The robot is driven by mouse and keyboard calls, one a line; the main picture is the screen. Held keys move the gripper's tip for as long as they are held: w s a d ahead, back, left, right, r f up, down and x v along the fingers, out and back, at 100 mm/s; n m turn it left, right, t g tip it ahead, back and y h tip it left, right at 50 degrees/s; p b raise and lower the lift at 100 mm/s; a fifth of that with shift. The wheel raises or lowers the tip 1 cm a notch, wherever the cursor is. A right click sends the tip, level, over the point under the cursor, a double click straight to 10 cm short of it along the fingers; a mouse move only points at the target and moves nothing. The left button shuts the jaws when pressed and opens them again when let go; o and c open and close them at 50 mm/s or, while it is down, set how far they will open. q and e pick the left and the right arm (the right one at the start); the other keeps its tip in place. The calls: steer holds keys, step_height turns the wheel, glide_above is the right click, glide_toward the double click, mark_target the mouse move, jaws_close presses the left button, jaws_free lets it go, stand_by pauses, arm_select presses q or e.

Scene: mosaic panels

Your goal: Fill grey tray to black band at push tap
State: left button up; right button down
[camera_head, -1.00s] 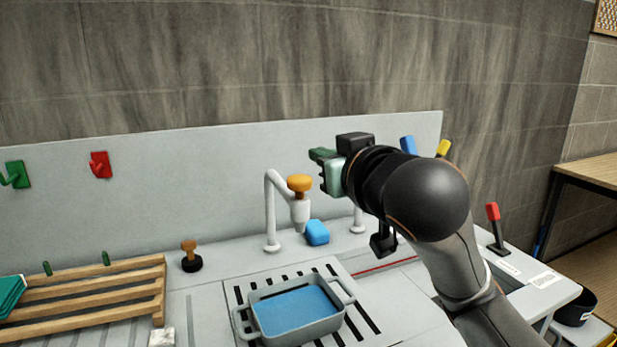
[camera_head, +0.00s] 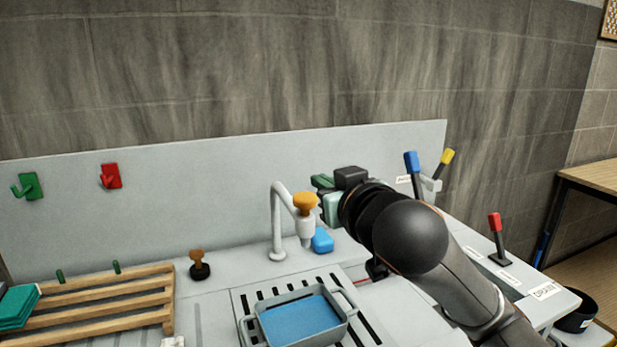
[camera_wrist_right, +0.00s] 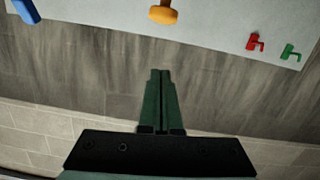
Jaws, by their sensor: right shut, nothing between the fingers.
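The grey tray (camera_head: 287,337) stands on the slotted drain grate under the tap and holds blue water; I cannot make out a black band on it. The white tap (camera_head: 276,222) has an orange push knob (camera_head: 306,203), which also shows in the right wrist view (camera_wrist_right: 163,14). My right gripper (camera_head: 322,190) is just to the right of the knob in the head view, apart from it as far as I can tell. Its green fingers are shut and empty in the right wrist view (camera_wrist_right: 160,80). My left gripper is not in view.
A blue block (camera_head: 322,240) lies behind the tray. A wooden rack (camera_head: 110,300) and a brown-knobbed stamp-like item (camera_head: 199,265) stand at left. Blue (camera_head: 412,162), yellow (camera_head: 446,157) and red (camera_head: 495,222) handles stand at right. Green (camera_head: 30,186) and red (camera_head: 111,176) hooks are on the back panel.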

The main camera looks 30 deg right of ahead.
steer(key=p, duration=0.1)
glide_above(306, 200)
steer(key=s, duration=0.1)
steer(key=f, duration=0.1)
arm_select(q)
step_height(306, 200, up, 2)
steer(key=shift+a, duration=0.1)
arm_select(e)
step_height(306, 200, down, 4)
steer(key=shift+f, duration=0.1)
steer(key=shift+a+f, duration=0.1)
steer(key=shift+f+b, duration=0.45)
steer(key=shift+f, duration=0.45)
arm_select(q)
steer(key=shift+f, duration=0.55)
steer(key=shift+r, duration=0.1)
